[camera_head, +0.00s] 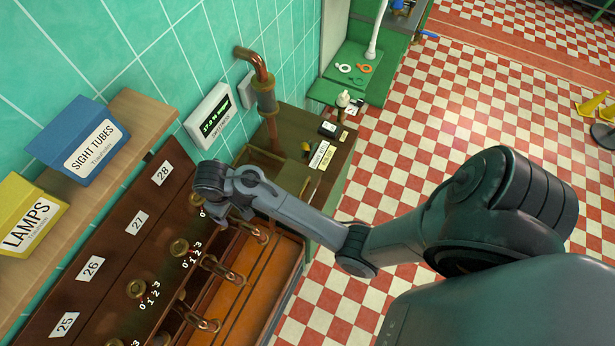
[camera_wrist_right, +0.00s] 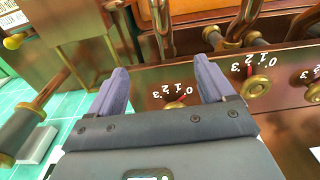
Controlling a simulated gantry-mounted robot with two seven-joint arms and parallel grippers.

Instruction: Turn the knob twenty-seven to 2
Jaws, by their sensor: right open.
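Knob twenty-seven (camera_head: 178,247) is a round brass knob on the brown panel, in line with the label 27 (camera_head: 136,222), with the digits 0 to 3 beside it. In the right wrist view the same knob (camera_wrist_right: 256,87) seems to be the one right of the fingers; its red pointer leans up and slightly left, the exact digit unclear. My right gripper (camera_head: 228,212) is open and empty, near knob twenty-eight (camera_head: 195,199). In the wrist view its fingers (camera_wrist_right: 160,72) stand apart, with another knob (camera_wrist_right: 175,105) low between them. My left gripper is not in view.
Knob twenty-six (camera_head: 136,288) is on the panel nearer the lower left. Copper pipes (camera_head: 225,271) stick out close to the knobs. A wooden shelf (camera_head: 149,119) with blue and yellow boxes runs above. A vertical copper pipe (camera_head: 264,90) stands beyond the panel.

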